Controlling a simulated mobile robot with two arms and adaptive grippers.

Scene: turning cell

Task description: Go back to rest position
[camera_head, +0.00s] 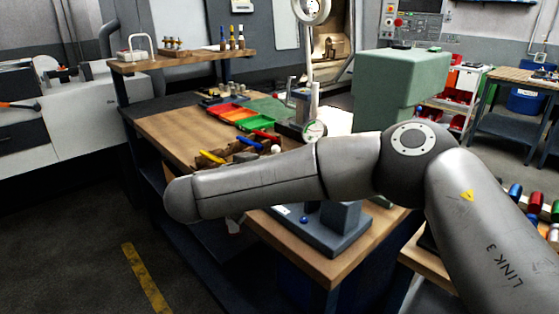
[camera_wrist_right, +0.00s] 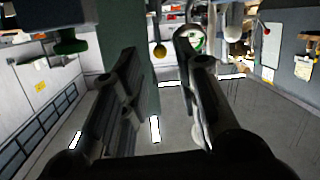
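My right arm (camera_head: 270,182) comes in from the right in the head view and reaches across the workbench (camera_head: 170,127). Its gripper does not show there. In the right wrist view my right gripper (camera_wrist_right: 160,58) has its two dark fingers apart, with nothing held between them. My left gripper is in neither view.
The workbench holds coloured trays (camera_head: 238,114), hand tools, a dial gauge stand (camera_head: 302,100) and a dark base plate (camera_head: 318,232), partly hidden by my arm. A green block-shaped unit (camera_head: 398,85) stands behind. Open floor (camera_head: 75,235) lies at the left.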

